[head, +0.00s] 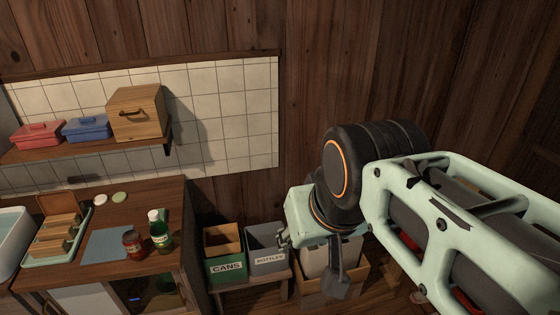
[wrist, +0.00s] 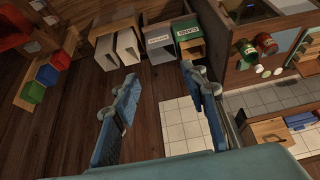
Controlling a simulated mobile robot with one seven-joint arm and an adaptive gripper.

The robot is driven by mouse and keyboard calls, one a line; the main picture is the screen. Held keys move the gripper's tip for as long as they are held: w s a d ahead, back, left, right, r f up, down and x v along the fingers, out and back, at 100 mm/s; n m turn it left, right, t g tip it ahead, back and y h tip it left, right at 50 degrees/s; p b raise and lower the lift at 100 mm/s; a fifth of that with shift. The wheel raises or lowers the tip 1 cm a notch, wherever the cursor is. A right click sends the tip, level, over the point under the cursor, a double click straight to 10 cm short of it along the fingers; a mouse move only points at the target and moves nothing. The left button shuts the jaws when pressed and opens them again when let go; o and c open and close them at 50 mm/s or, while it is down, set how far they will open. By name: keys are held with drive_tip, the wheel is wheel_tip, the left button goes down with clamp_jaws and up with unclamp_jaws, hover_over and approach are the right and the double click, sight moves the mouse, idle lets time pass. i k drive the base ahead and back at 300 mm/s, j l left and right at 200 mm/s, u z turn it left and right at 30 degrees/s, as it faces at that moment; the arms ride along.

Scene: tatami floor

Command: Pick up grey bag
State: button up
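No separate grey bag is clearly recognisable. Pale grey-white items, possibly bags or liners, sit in wooden boxes beside the labelled bins; they show in the wrist view (wrist: 128,46), and one shows partly behind my gripper in the head view (head: 313,258). I cannot tell whether one is the grey bag. My gripper (wrist: 159,76) is open, with its two blue-padded fingers wide apart and nothing between them. In the head view my gripper (head: 312,265) hangs in front of the boxes and hides part of them.
A green CANS bin (head: 225,262) and a grey BOTTLES bin (head: 266,252) stand on a low wooden bench. A wooden counter (head: 165,200) with jars is at left.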

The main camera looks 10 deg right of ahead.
sight(352, 247)
drive_tip(key=i+l+z, duration=0.1)
drive_tip(key=i, duration=0.35)
drive_tip(key=i+l, duration=0.25)
drive_tip(key=i, duration=0.2)
drive_tip(key=l+z, duration=0.05)
